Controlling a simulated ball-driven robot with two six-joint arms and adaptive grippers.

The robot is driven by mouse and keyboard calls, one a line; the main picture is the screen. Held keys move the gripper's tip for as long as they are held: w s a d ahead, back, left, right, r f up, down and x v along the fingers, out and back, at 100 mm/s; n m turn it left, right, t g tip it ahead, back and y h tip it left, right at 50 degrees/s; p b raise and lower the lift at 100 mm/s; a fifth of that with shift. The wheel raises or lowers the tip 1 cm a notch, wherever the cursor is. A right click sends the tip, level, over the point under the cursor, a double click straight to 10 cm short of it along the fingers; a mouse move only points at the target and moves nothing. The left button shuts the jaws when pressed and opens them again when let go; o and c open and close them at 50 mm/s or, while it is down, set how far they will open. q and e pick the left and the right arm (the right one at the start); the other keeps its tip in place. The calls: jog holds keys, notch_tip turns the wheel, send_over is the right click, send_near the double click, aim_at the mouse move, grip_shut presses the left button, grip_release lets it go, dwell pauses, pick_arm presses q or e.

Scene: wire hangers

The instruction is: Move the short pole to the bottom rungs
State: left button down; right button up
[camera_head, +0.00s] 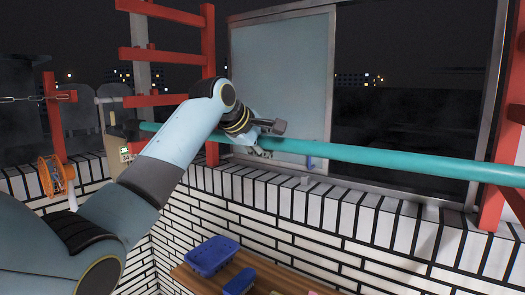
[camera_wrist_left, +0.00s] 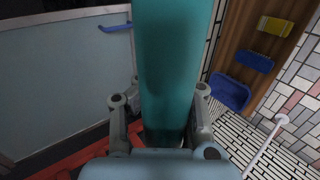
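A long teal pole (camera_head: 390,157) spans the head view, from near the left red rack (camera_head: 209,60) to beyond the right edge. It crosses in front of the right red rack (camera_head: 497,205). My left gripper (camera_head: 266,138) is at the pole, left of the picture's middle. In the left wrist view, the teal pole (camera_wrist_left: 176,60) runs between the fingers of my left gripper (camera_wrist_left: 163,115), one on each side. Whether they press on it is not clear. The racks' lowest rungs are not clearly seen. My right gripper is not in view.
Behind the pole are a window with a pale panel (camera_head: 285,80) and a white brick wall (camera_head: 340,215). Below, a blue basket (camera_head: 211,256) sits on a wooden bench (camera_head: 270,272). An orange reel (camera_head: 56,176) hangs at the left.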

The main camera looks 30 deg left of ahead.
pick_arm(q)
jog(key=shift+s+f+b+x, duration=0.15)
jog(key=shift+f+x, duration=0.05)
jog(key=shift+x, duration=1.1)
jog(key=shift+s+f+b+x, duration=0.1)
jog(key=shift+f+b+x, duration=0.05)
jog(key=shift+x, duration=1.2)
jog(key=shift+s, duration=0.1)
jog(key=c, duration=2)
grip_release()
jog(key=o, duration=0.5)
jog(key=shift+c, duration=0.2)
jog(key=shift+o, duration=0.8)
jog(key=shift+f, duration=0.1)
